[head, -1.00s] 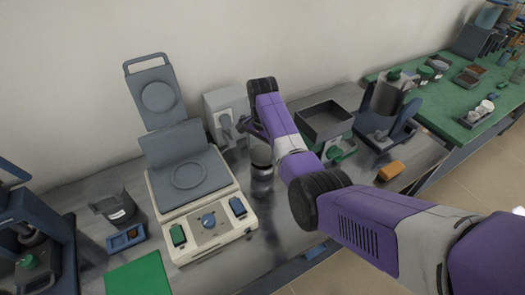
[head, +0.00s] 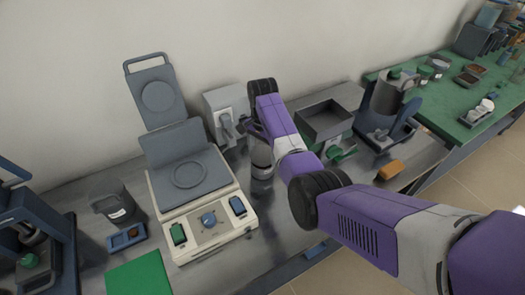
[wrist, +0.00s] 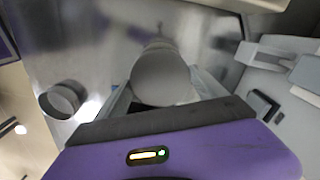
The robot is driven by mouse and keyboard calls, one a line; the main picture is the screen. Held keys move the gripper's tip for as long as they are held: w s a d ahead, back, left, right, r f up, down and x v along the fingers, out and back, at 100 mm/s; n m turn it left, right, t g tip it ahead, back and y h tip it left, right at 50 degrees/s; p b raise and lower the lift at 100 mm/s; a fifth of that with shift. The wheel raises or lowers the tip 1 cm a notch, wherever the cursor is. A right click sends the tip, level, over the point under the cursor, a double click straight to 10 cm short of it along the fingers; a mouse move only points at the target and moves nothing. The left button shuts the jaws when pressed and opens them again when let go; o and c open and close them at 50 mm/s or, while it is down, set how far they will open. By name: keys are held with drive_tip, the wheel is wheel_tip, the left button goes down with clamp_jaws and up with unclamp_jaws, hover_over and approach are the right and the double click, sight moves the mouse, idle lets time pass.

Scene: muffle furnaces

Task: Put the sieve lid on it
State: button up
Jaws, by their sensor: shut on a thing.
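My gripper (wrist: 160,92) is shut on a smooth round grey piece (wrist: 160,78), which looks like the sieve lid, seen face-on between the two fingers in the wrist view. A grey cylindrical body (wrist: 157,46) shows just beyond it. In the head view, a short metallic cylinder (head: 262,171) stands below my gripper, right of the cream machine; my arm partly covers it. I cannot tell whether the lid touches it. Another open round vessel with a dark inside (wrist: 63,98) stands on the bench at the left of the wrist view.
The cream machine (head: 212,233) with a raised grey cover is close on the left. A grey box with a lever (head: 228,118) stands behind. Bare bench shows in front.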

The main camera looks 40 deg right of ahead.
drive_tip(key=shift+f, duration=0.65)
idle(0.4)
drive_tip(key=o, duration=1.4)
drive_tip(key=shift+c, duration=0.2)
drive_tip(key=shift+r+p, duration=0.9)
drive_tip(key=shift+r, duration=2.6)
